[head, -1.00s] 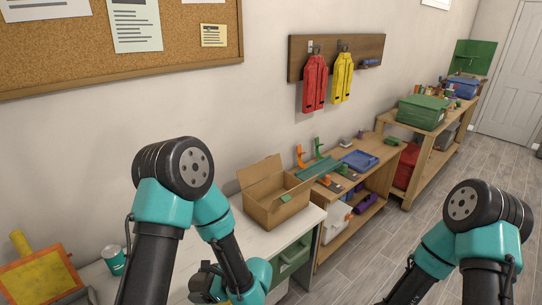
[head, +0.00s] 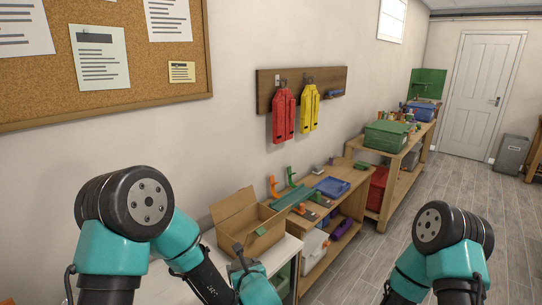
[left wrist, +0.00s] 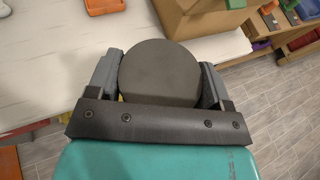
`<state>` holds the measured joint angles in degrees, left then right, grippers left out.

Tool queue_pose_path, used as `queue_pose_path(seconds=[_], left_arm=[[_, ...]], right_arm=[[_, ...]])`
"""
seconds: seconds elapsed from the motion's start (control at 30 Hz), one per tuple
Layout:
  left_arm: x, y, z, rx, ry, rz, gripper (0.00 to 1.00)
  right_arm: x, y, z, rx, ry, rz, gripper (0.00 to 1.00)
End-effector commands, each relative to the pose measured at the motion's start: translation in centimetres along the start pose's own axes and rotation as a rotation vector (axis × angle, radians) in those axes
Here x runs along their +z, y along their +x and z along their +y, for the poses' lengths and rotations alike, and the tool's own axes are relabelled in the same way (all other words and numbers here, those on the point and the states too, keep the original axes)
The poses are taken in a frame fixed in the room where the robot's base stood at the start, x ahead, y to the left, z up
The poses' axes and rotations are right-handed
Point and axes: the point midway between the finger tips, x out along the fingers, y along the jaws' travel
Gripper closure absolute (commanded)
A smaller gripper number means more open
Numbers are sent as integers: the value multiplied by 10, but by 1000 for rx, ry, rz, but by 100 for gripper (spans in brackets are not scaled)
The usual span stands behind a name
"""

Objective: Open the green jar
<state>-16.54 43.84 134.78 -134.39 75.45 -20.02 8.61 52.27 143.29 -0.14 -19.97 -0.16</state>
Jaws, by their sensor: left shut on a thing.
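A round dark grey lid-like top (left wrist: 160,72) sits between the jaws of my left gripper (left wrist: 158,62) in the left wrist view. The gripper is shut on it from both sides. The body below this top is hidden, so I cannot tell its colour. In the head view my left gripper (head: 241,264) is low in the middle, in front of the cardboard box, and what it holds is not clear there. My right arm shows at the lower right; its gripper is out of view.
An open cardboard box (head: 255,238) stands on the white table (left wrist: 45,70). Beyond are a wooden shelf unit with a blue tray (head: 332,187) and a green bin (head: 386,136).

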Motion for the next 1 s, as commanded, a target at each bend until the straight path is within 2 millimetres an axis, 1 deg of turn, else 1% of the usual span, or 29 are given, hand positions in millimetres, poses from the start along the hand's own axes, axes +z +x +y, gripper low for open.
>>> queue_pose_path(seconds=[0.07, 0.17, 0.53, 0.67, 0.77, 1.0], left_arm=[[6, -4, -10, -51, 19, -1, 70], [9, -6, -16, -86, 35, -1, 70], [9, -6, -19, -94, 38, 0, 70], [12, -6, -26, -95, 37, -1, 70], [17, -5, -39, -95, 37, -2, 70], [32, 0, -80, -97, 37, -1, 70]], right_arm=[[0, 0, 0, 0, 0, 0, 1], [0, 0, 0, 0, 0, 0, 1], [0, 0, 0, 0, 0, 0, 1], [0, 0, 0, 0, 0, 0, 1], [0, 0, 0, 0, 0, 0, 1], [0, 0, 0, 0, 0, 0, 1]])
